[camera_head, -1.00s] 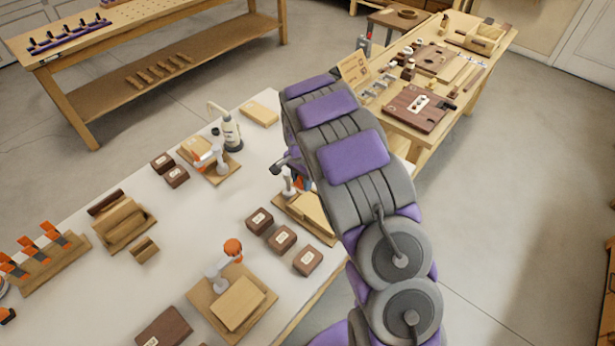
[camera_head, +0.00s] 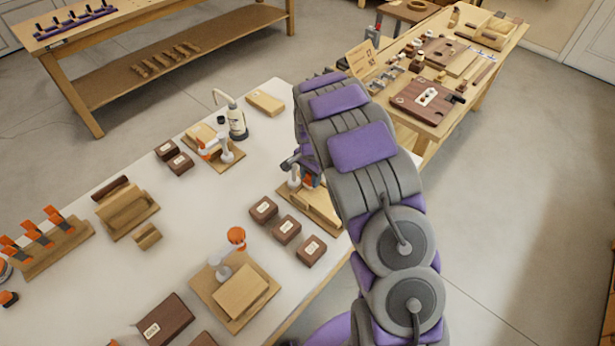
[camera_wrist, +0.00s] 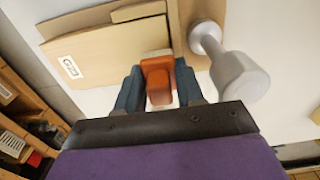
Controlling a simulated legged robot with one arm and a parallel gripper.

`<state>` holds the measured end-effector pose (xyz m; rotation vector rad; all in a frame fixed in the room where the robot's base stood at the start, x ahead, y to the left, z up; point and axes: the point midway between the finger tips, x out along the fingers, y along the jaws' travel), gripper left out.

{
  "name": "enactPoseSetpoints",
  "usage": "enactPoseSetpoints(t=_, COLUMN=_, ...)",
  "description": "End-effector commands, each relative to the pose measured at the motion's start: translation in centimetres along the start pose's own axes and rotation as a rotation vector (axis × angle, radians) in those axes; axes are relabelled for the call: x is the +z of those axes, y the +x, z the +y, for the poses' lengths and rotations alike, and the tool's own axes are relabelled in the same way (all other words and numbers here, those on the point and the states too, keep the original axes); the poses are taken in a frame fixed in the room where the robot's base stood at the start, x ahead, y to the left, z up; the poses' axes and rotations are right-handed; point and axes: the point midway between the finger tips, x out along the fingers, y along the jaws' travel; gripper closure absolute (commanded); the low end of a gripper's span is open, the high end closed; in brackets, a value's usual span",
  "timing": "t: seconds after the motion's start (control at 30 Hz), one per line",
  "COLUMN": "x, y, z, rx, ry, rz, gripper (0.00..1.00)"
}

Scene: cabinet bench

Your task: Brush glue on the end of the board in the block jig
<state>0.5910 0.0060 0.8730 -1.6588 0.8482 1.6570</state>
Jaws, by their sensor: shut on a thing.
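My gripper (camera_wrist: 157,90) has its blue fingers closed around an orange handle (camera_wrist: 157,72), over a wooden jig at the bench's right edge. A pale labelled board (camera_wrist: 100,50) lies beside it. A grey clamp part (camera_wrist: 236,72) stands to the right. In the head view this jig (camera_head: 318,208) shows partly behind my arm. Two similar jigs with boards and orange-tipped clamps stand at the back (camera_head: 222,157) and front (camera_head: 235,290). Which one is the block jig, I cannot tell. A pale bottle with a dark base (camera_head: 237,120) stands behind the back jig. I cannot make out a brush.
Small dark labelled blocks (camera_head: 286,230) lie left of my gripper. A wooden rack (camera_head: 127,212) and a row of orange clamps (camera_head: 43,240) stand at left. The middle of the white bench is clear. Another bench (camera_head: 435,125) with boards stands beyond my arm.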

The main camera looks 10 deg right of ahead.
Motion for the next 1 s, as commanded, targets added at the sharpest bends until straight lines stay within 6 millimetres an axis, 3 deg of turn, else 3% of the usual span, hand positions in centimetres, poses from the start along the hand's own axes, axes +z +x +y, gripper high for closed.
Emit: enactPoseSetpoints(t=1.0, x=-0.77, y=0.04, z=0.72, rx=0.003, ry=0.002, rz=0.003, gripper=0.87)
